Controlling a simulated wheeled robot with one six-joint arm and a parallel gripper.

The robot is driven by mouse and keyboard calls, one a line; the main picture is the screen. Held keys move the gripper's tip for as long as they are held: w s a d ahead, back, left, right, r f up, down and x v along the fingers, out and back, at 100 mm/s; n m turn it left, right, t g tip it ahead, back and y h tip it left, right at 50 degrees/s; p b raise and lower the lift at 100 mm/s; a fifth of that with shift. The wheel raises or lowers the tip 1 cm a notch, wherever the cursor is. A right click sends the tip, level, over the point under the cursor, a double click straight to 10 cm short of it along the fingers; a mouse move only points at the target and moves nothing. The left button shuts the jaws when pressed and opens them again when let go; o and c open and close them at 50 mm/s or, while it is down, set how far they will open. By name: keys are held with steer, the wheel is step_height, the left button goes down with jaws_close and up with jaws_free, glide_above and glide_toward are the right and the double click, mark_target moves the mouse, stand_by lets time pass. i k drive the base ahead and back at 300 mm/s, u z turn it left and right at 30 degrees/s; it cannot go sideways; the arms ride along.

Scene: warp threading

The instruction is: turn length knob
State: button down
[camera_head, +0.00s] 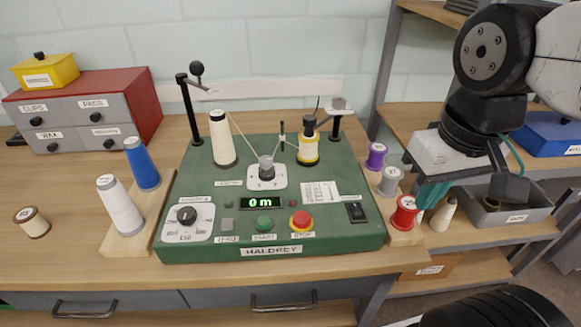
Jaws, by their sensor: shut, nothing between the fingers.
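The green winding machine (335,225) stands on the wooden table. A black round knob (186,215) sits on a white dial plate at its front left; the small label above it is hard to read, so I take it as the length knob. A display (262,202) to its right reads "0 m". My gripper (427,203), with teal fingers, hangs to the right of the machine, far from the knob. It is shut and empty. Its fingertips are small in this view, near the red spool.
A grey-capped knob (267,168), green button (264,223), red stop button (301,220) and black switch (355,211) share the panel. Thread cones stand behind. White (121,212) and blue (143,165) cones stand left of the machine. Purple, grey and red (404,213) spools stand right.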

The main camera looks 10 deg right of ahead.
mark_target(187, 215)
steer(key=z, duration=0.1)
steer(key=k, duration=0.4)
steer(key=u, duration=1)
steer(key=i, duration=0.5)
steer(key=z, duration=0.05)
